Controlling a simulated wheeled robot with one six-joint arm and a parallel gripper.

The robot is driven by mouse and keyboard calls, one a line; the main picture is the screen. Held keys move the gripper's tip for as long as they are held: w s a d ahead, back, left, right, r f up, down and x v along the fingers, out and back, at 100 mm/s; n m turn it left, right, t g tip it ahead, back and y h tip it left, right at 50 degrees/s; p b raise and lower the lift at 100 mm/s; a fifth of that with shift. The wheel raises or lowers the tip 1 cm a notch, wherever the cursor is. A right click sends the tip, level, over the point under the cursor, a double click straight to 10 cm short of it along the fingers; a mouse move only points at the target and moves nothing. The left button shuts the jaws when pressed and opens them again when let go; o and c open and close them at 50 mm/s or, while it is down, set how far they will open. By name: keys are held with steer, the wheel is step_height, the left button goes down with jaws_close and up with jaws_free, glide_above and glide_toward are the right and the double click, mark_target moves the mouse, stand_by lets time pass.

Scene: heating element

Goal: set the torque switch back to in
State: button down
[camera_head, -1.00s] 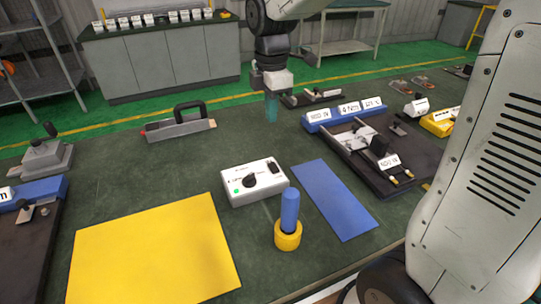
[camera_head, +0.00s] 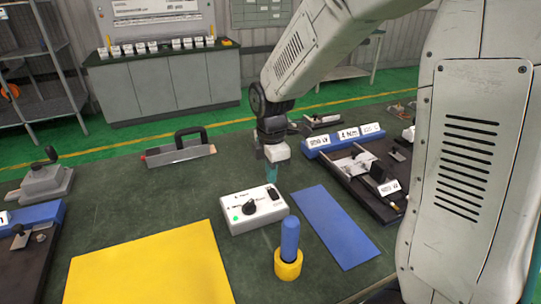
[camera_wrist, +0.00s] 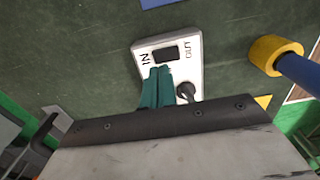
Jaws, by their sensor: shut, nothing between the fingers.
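The white control box (camera_head: 252,210) stands on the green table, with a black knob (camera_head: 249,207) and a green button (camera_head: 236,218). Its black rocker switch (camera_head: 274,193) is near the back right corner. In the wrist view the rocker (camera_wrist: 166,54) lies between the labels IN and OUT; which side is pressed I cannot tell. My gripper (camera_head: 271,173) is shut and empty, pointing down by the box's back right edge. In the wrist view its teal fingers (camera_wrist: 157,75) overlap the box just below the rocker, beside the knob (camera_wrist: 185,90). Contact cannot be made out.
A blue cylinder (camera_head: 290,237) stands in a yellow ring (camera_head: 288,268) in front of the box. A blue mat (camera_head: 335,226) and a yellow mat (camera_head: 150,268) lie flat. A dark fixture (camera_head: 368,182) with a blue label block (camera_head: 343,139) stands at right.

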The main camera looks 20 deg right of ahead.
mark_target(272, 192)
steer(key=shift+f, duration=1.7)
steer(key=shift+w+f+g, duration=0.1)
steer(key=shift+f+g, duration=0.1)
steer(key=shift+g, duration=0.1)
steer(key=shift+s, duration=0.2)
steer(key=shift+s+r, duration=0.15)
steer(key=shift+s, duration=0.5)
steer(key=shift+r, duration=0.1)
step_height(272, 192, up, 14)
steer(key=shift+w, duration=0.4)
